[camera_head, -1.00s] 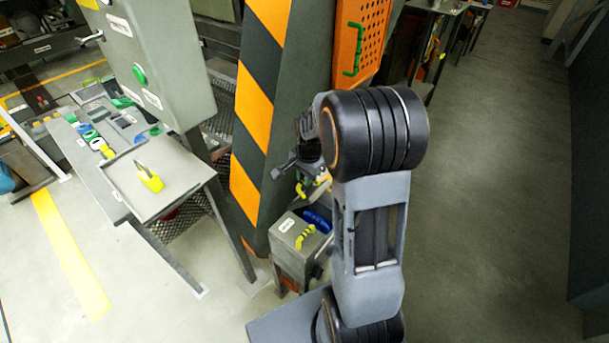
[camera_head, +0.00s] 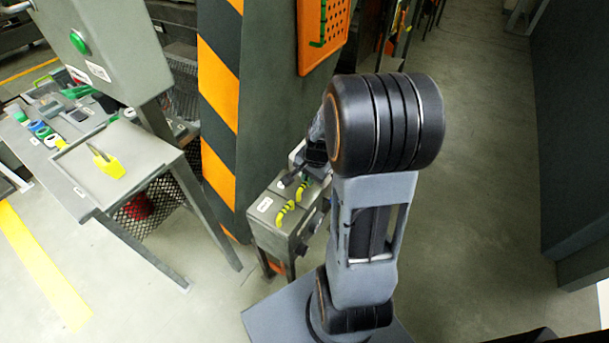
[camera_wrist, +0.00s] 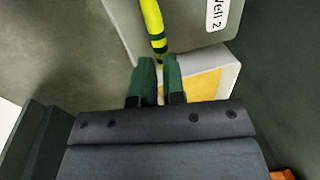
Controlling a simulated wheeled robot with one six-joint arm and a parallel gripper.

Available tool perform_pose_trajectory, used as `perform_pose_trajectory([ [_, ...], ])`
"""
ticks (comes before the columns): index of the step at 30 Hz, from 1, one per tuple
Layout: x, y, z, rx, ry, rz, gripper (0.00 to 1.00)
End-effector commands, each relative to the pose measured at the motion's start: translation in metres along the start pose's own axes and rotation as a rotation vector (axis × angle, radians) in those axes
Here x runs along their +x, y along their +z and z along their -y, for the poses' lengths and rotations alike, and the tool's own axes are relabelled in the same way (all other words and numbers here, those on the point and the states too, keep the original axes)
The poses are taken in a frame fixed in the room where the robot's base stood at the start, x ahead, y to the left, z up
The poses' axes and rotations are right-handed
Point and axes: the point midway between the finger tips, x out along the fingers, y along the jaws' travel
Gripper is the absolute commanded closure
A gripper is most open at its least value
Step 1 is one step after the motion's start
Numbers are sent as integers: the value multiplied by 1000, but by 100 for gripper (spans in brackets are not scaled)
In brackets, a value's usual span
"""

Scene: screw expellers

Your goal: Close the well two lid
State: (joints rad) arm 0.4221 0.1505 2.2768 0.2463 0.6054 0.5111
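The well two lid (camera_wrist: 193,25) is a grey plate with a "Well 2" label and a yellow-green, dark-banded handle (camera_wrist: 152,22) in the wrist view. In the head view its handle (camera_head: 300,193) is at the back of the grey well box (camera_head: 257,228), and the lid looks about flat on top. My gripper (camera_wrist: 159,62) has green fingers with a narrow gap. The near end of the handle is at the fingertips. I cannot tell whether they clamp it. My arm hides part of the box's right side.
A second yellow handle (camera_head: 284,214) is on the front lid of the box. A striped orange and dark post (camera_head: 220,110) stands behind it. A side table (camera_head: 130,165) with a yellow item (camera_head: 108,164) is at left. Open floor (camera_head: 490,200) lies to the right.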

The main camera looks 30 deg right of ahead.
Motion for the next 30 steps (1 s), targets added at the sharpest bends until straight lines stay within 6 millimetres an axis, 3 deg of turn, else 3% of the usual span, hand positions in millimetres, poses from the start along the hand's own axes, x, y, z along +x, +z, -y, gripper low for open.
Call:
perform_pose_trajectory([
  [9,1,5,2,-10,3,8,60],
  [17,-1,4,2,-8,3,8,60],
  [22,-20,4,3,-7,0,6,60],
  [30,-77,3,3,-6,-1,4,60],
])
